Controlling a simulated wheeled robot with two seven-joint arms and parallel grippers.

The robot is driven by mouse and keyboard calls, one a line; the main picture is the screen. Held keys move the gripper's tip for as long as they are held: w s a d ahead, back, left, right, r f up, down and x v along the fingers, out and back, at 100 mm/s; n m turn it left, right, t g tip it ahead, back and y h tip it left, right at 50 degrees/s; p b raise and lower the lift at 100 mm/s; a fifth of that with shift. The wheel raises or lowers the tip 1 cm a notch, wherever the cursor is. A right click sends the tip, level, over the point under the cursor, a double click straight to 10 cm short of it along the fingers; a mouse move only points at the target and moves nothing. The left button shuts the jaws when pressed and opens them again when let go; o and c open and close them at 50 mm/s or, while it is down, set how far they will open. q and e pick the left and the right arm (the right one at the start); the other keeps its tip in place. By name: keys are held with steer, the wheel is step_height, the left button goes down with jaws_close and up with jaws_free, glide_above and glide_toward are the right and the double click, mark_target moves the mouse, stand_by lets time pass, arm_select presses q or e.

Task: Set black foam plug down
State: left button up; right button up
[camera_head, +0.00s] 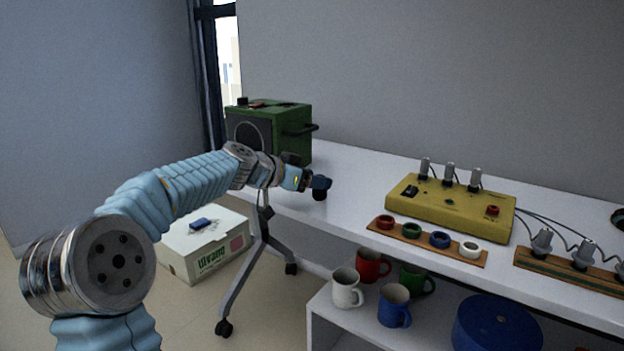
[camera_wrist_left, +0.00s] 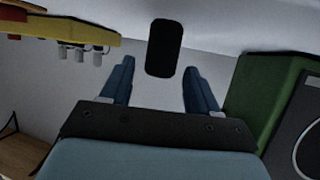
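The black foam plug (camera_head: 319,195) shows as a small dark piece at the tip of my left gripper (camera_head: 318,182), over the near part of the white table in the head view. In the left wrist view the plug (camera_wrist_left: 163,47) is a dark rounded block just beyond the two blue fingers of my left gripper (camera_wrist_left: 158,72). The fingers are spread, with a clear gap between the left one and the plug. The plug's base is hard to make out, so I cannot tell for sure that it rests on the table. My right gripper is not in view.
The green box (camera_head: 284,125) stands close behind my left gripper. A yellow panel (camera_head: 450,209) with grey knobs and a wooden strip (camera_head: 399,234) of coloured rings are to the right. Mugs (camera_head: 347,288) stand on a lower shelf. The white table (camera_head: 352,190) is bare between box and panel.

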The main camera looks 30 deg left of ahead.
arm_select(q)
steer(key=shift+s+r, duration=0.1)
steer(key=shift+r, duration=0.1)
steer(key=b+v, duration=0.2)
steer(key=v, duration=0.9)
steer(key=shift+s, duration=0.35)
